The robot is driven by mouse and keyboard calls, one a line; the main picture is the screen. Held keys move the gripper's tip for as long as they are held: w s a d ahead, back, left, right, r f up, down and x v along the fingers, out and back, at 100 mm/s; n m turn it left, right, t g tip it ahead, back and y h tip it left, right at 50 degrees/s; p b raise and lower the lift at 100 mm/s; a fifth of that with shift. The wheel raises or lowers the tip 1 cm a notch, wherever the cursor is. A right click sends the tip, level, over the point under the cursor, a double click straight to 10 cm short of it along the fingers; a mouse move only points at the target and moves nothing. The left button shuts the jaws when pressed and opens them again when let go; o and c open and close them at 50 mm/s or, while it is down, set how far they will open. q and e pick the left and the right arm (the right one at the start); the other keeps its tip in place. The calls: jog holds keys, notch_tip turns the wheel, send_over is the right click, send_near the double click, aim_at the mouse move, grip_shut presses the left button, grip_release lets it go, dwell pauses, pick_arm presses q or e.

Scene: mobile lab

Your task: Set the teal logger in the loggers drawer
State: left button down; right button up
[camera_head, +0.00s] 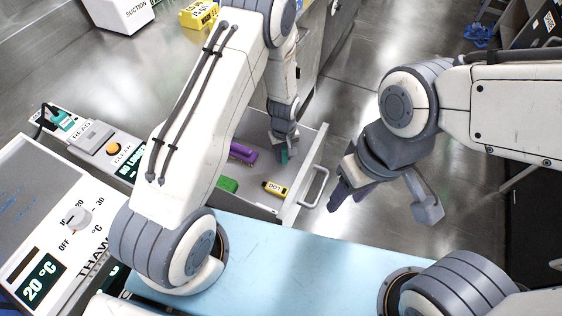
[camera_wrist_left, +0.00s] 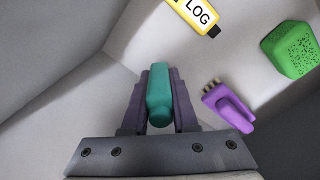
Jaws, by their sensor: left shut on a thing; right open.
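The teal logger (camera_wrist_left: 160,97) is clamped between the two purple fingers of my left gripper (camera_wrist_left: 160,84). In the head view my left gripper (camera_head: 284,148) reaches down into the open drawer (camera_head: 310,165), near its far right corner, with a bit of the teal logger (camera_head: 284,157) showing below the fingers. I cannot tell whether the logger touches the drawer floor. My right gripper (camera_head: 350,194) is open and empty, out to the right of the drawer handle.
The drawer holds a yellow logger (camera_head: 274,187), a purple brush-like item (camera_head: 243,153) and a green block (camera_head: 227,184); my left arm hides part of it. Another teal piece (camera_head: 62,119) sits at the READ station. Floor right of the drawer is clear.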

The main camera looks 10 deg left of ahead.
aim_at(283, 161)
pick_arm(q)
notch_tip(283, 161, down, 3)
jog(key=shift+f, duration=0.15)
jog(key=shift+f+b, duration=0.2)
jog(key=shift+b, duration=0.1)
jog(key=c, duration=0.7)
grip_release()
jog(key=shift+r, duration=0.15)
jog(key=shift+r, duration=0.25)
notch_tip(283, 161, up, 12)
jog(key=shift+f+p, duration=0.15)
jog(key=shift+p, duration=0.6)
